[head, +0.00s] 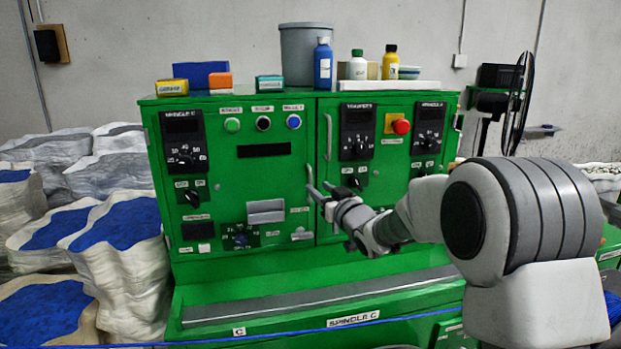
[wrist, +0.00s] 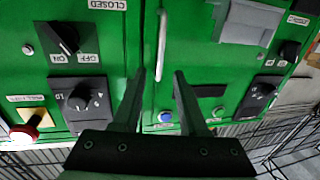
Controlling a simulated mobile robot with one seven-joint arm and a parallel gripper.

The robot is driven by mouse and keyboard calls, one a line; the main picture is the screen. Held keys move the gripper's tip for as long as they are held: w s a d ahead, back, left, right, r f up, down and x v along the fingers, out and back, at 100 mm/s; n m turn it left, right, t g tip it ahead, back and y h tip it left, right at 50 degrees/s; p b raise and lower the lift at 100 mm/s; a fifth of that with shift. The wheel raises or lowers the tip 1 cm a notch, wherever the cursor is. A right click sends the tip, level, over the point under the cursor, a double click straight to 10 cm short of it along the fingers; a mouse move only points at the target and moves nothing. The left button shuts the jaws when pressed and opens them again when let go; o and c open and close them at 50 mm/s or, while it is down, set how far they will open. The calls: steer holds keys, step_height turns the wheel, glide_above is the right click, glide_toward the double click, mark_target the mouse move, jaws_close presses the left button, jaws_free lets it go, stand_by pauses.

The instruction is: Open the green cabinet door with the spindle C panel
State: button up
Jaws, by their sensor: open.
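The green cabinet (head: 225,185) has two doors side by side. The left door carries a black panel (head: 183,140) at its upper left, its small label hard to read; a larger "SPINDLE C" label (head: 353,319) is on the base. The left door's pale vertical handle (head: 309,174) is near the middle seam; it also shows in the wrist view (wrist: 161,40). Both doors look shut. My gripper (head: 320,188) is open and empty, close to this handle's lower end. In the wrist view, the handle's lower end lines up between my fingertips (wrist: 160,74); contact cannot be told.
The right door has its own handle (head: 328,136), a red button (head: 401,127) and black panels. Bottles and small boxes stand on the cabinet top. White sacks (head: 125,240) crowd the left side. A sloped green ledge (head: 320,302) juts out below the doors.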

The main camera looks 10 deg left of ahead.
mark_target(311, 181)
steer(key=shift+p+x, duration=0.6)
steer(key=shift+x, duration=2.55)
jaws_close()
